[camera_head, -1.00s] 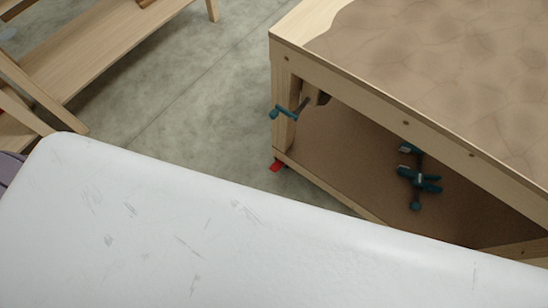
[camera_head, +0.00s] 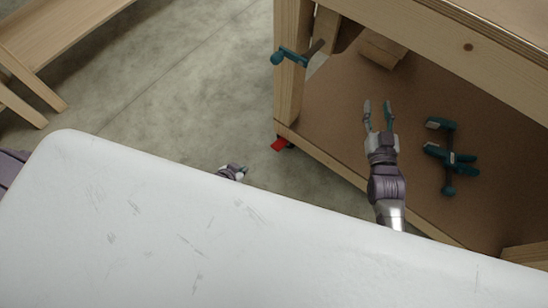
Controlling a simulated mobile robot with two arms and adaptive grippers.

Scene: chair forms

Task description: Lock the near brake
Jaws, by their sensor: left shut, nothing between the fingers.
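The near brake (camera_head: 279,145) is a small red pedal low at the foot of the wooden workbench's near leg, beside a dark caster that is mostly hidden. Whether the pedal is up or down cannot be told. My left gripper (camera_head: 243,170) shows just past my white body edge, low over the floor, left of and below the brake in the picture, apart from it. It is shut and empty. My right gripper (camera_head: 378,106) is open and empty, over the workbench's lower shelf, right of the brake.
The workbench (camera_head: 292,60) has a teal clamp handle (camera_head: 290,56) on its leg. Teal clamps (camera_head: 448,160) and a wood block (camera_head: 383,50) lie on the lower shelf (camera_head: 335,110). A wooden bench (camera_head: 45,40) stands at left. The concrete floor (camera_head: 180,90) between is clear.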

